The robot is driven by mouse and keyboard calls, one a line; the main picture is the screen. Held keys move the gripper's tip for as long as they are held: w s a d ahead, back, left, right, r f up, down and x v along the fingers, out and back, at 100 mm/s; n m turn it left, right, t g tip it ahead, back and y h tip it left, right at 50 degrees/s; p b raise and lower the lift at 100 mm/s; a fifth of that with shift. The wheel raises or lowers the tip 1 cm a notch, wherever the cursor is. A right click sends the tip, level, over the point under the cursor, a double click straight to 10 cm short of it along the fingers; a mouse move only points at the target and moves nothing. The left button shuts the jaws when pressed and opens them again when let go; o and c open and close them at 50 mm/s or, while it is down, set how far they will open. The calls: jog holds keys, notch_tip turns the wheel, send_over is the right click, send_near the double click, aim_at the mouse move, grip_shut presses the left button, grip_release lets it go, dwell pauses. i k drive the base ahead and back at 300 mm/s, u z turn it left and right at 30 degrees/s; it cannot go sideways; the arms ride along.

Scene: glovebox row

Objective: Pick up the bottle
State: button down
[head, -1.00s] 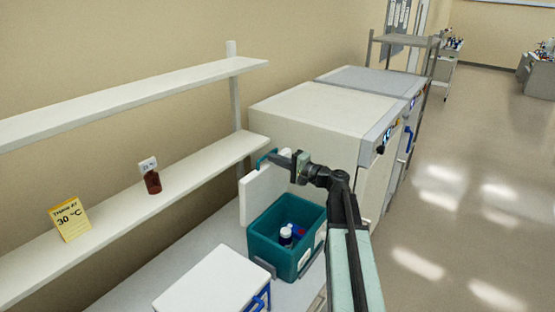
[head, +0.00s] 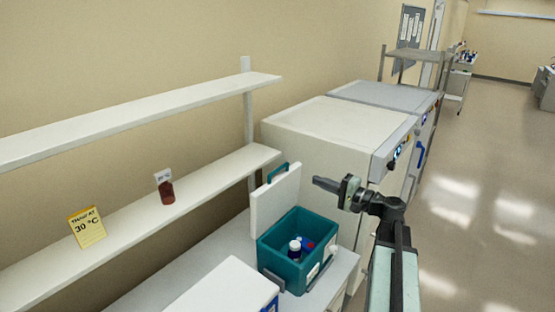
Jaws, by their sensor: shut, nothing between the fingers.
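A small reddish-brown bottle (head: 167,193) stands upright on the lower wall shelf, in front of a small white card (head: 163,176). A second bottle with a white cap and dark blue body (head: 295,251) is inside the teal box (head: 326,235), with a red and blue item (head: 308,243) beside it. My gripper (head: 320,183) is shut and empty. In the picture it appears above the box's right side, right of its upright white lid, well apart from both bottles. The lower parts of the box's contents are hidden by its walls.
The box's open white lid (head: 273,205) stands up at its back left. A white box (head: 225,290) is at the front. A yellow 30 °C sign (head: 87,227) stands on the lower shelf (head: 215,178). A large white cabinet (head: 330,128) is behind my gripper. Open floor lies right.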

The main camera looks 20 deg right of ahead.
aim_at(294, 253)
jog(key=k, duration=1)
